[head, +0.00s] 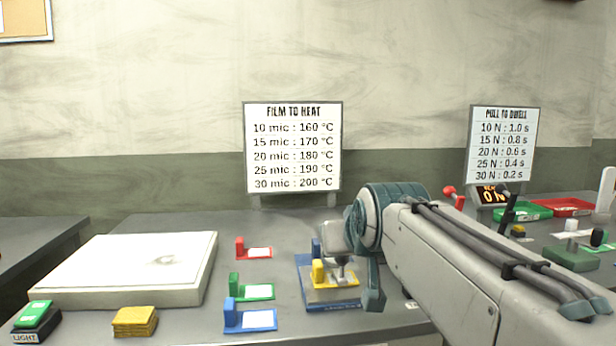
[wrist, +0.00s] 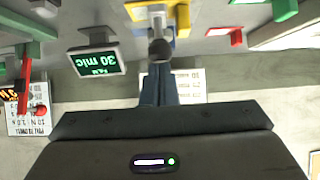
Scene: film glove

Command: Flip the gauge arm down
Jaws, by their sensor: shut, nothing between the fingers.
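The gauge's yellow bracket (head: 319,273) stands on a block with a blue base (head: 347,304), in front of my arm in the head view. In the upside-down wrist view, the yellow bracket (wrist: 178,20) is at the top edge. A pale arm with a dark round knob (wrist: 160,50) reaches from it towards my fingers. A display (wrist: 97,62) beside it reads 30 mic. My gripper (wrist: 160,75) is shut and empty, its blue fingertips close to the knob; I cannot tell whether they touch. In the head view my arm hides much of the gauge.
A large white slab (head: 130,265) lies at left. Red (head: 255,252), green (head: 252,291) and blue (head: 250,319) film holders stand left of the gauge. Yellow pads (head: 135,321) lie at front. Green (head: 522,210) and red (head: 568,206) trays are at right. A FILM TO HEAT sign (head: 293,148) stands behind.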

